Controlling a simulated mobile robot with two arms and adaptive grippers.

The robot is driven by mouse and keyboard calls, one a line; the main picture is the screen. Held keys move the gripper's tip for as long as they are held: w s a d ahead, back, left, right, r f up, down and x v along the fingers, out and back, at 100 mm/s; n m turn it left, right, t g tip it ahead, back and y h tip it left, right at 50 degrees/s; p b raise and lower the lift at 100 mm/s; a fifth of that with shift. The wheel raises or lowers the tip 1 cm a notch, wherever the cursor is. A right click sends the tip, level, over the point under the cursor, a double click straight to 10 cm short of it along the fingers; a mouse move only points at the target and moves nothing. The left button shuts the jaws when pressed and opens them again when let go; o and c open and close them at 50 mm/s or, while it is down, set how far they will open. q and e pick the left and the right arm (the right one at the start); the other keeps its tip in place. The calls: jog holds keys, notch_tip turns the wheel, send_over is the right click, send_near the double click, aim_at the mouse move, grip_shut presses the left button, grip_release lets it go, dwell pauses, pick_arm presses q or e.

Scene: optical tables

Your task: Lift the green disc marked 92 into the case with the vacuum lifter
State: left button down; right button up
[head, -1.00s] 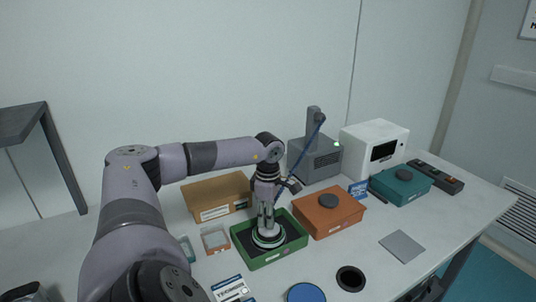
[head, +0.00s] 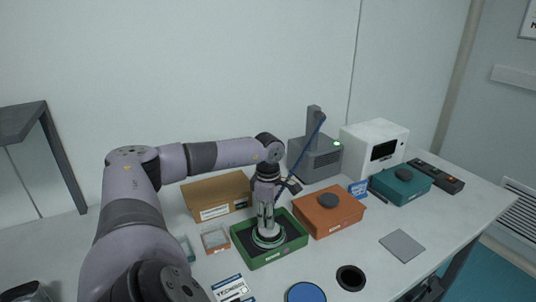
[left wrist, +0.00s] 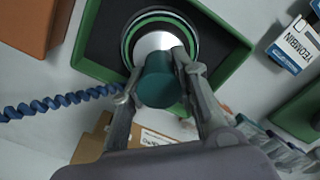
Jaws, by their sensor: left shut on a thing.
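My left gripper (head: 265,212) is shut on the teal handle of the vacuum lifter (left wrist: 158,82), with a finger on each side of it. The lifter's pale round cup points down and sits on or just over the green-rimmed disc (head: 270,244). The disc's green rim also shows around the cup in the left wrist view (left wrist: 128,38). Disc and cup are inside the walls of the open green case (head: 248,262), which has a dark lining. I cannot tell whether the disc touches the lining. No number on the disc is readable. My right gripper is not seen.
An orange case (head: 345,217) with a dark round knob stands right of the green case. The grey pump unit (head: 318,163) with a blue hose stands behind. The table's front right is fairly clear.

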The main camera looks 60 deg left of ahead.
pick_arm(q)
jog(key=shift+f, duration=0.15)
jog(key=c, duration=1.2)
grip_release()
notch_tip(320, 180, up, 12)
